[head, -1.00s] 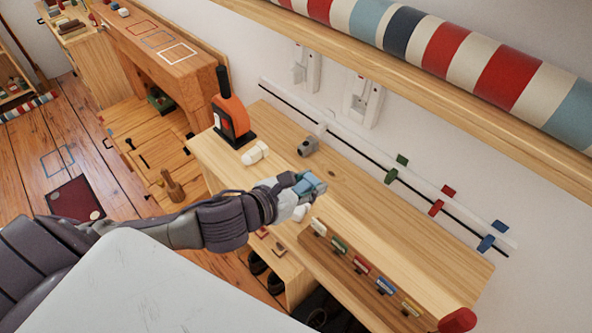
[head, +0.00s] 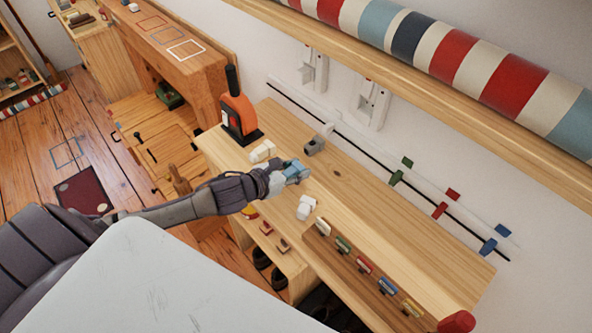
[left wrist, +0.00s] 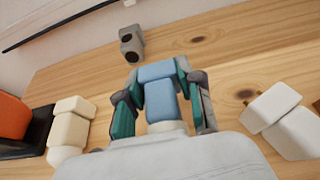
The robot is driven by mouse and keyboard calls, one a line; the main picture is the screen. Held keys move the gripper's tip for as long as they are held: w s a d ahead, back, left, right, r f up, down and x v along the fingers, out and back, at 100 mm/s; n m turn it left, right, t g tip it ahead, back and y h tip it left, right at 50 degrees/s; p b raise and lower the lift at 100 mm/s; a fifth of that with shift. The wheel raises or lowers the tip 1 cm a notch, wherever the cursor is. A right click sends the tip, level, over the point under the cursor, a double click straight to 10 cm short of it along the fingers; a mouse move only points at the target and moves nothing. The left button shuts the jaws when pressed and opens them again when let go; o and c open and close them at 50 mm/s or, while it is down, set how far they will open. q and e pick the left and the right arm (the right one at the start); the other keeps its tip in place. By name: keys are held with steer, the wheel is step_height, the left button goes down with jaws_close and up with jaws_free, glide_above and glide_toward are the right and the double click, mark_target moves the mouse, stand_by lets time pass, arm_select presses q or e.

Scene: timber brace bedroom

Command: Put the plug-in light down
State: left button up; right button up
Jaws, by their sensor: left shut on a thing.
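My left gripper (head: 297,172) reaches over the pale wooden bench top (head: 345,180). In the left wrist view its teal fingers (left wrist: 158,100) are shut on a light-blue block with a pale base (left wrist: 159,92), which appears to be the plug-in light. The fingers partly hide it in the head view. I cannot tell whether it touches the wood. My right gripper is not in view.
A white two-part block (head: 263,151) lies left of the gripper, another (head: 305,207) in front of it. A grey two-holed block (head: 315,147) lies behind. An orange-and-black device (head: 238,115) stands left. Bare wood lies to the right.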

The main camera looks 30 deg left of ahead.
arm_select(q)
steer(key=shift+f, duration=0.6)
steer(key=shift+f, duration=0.2)
steer(key=o, duration=1.2)
